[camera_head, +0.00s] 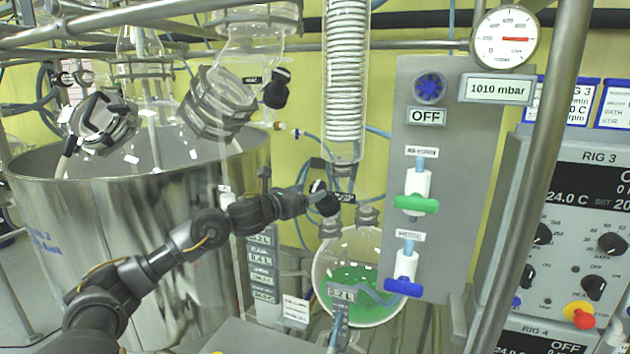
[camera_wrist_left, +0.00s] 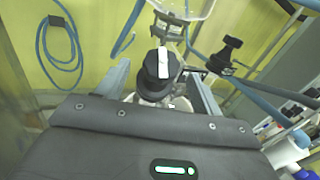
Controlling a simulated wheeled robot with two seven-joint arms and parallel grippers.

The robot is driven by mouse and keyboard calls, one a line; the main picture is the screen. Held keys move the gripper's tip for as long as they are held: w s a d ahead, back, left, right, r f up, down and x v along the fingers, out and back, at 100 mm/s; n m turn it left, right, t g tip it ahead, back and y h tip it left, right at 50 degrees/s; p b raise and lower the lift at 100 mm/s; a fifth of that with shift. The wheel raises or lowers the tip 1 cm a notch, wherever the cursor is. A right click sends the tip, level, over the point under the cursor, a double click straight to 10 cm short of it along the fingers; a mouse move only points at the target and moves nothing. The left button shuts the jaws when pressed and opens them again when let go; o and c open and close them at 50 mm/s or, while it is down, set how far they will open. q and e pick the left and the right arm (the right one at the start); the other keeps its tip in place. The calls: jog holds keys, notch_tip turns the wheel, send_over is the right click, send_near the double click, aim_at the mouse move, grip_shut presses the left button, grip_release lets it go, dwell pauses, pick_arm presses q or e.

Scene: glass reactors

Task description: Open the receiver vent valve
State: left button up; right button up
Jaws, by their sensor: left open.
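A black knob (camera_head: 325,202) with a white stripe sits above the neck of the round receiver flask (camera_head: 330,262), which holds green liquid. In the left wrist view the knob (camera_wrist_left: 158,72) stands between my two fingers, with space visible on both sides. My left gripper (camera_head: 316,200) is open around the knob from the left; it also shows in the left wrist view (camera_wrist_left: 162,84). I cannot tell whether either finger touches the knob. The stem below the knob is partly hidden by my gripper body. My right gripper is not in view.
A grey panel (camera_head: 465,200) on the right carries a green-handled valve (camera_head: 416,203) and a blue-handled valve (camera_head: 403,287). A glass coil column (camera_head: 346,80) hangs above the flask. A large steel vessel (camera_head: 120,220) stands behind my left arm. Another black knob (camera_head: 277,90) is higher up.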

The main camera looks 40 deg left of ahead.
aim_at(313, 191)
pick_arm(q)
jog(key=shift+w+d+p, duration=0.15)
jog(key=shift+w+p, duration=0.55)
jog(key=shift+w, duration=1.4)
jog(key=shift+f, duration=0.1)
jog(key=c, duration=1)
jog(key=shift+n+y, duration=0.3)
jog(key=shift+n, duration=0.1)
